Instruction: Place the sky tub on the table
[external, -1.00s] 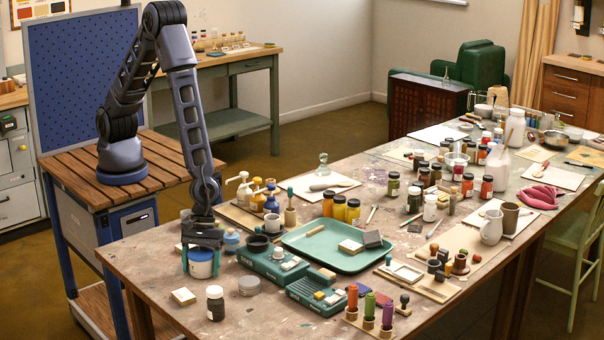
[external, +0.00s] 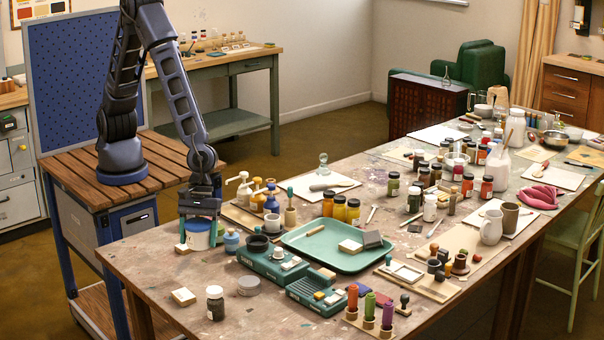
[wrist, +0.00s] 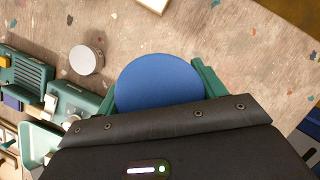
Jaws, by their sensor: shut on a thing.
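In the wrist view, the round blue lid (wrist: 160,82) fills the space between the fingers, partly covered by the dark gripper body. I cannot tell for sure whether the tub's base touches the table or hangs just above it.
A small blue jar (external: 231,241) stands close to the tub's right. A green tray (external: 340,262) lies to the right. Bare table shows front left.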

